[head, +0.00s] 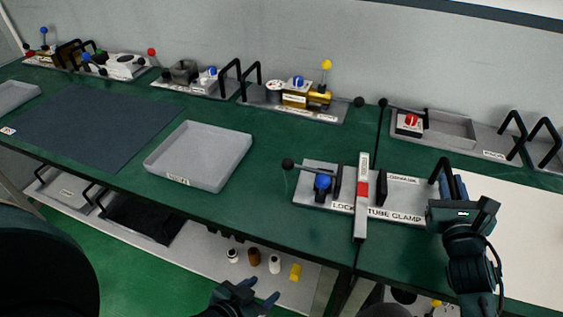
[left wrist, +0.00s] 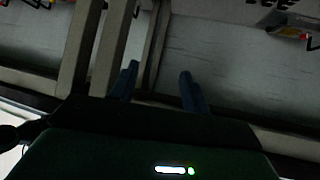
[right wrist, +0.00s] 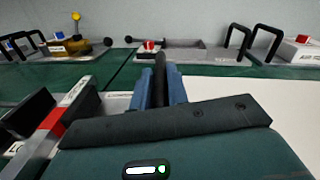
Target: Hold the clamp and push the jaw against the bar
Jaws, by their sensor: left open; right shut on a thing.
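The grey clamp plate (head: 408,207), lettered with "TUBE CLAMP", lies on the green table. A pale bar (head: 361,224) with a red band crosses it between dark upright jaw blocks; the left block (head: 335,180) stands close to the bar. A blue knob (head: 323,182) and a black ball lever (head: 288,164) are on the plate's left. My right gripper (right wrist: 161,88) is shut on the black handle (head: 445,178) at the plate's right end. My left gripper (head: 258,297) is open and empty, in front of the table edge; the left wrist view shows its parted fingers (left wrist: 158,88).
An empty grey tray (head: 205,153) and a dark mat (head: 95,127) lie left of the clamp. Several fixtures with black handles line the back. A white sheet (head: 520,235) lies at right. A lower shelf (head: 215,262) holds small parts.

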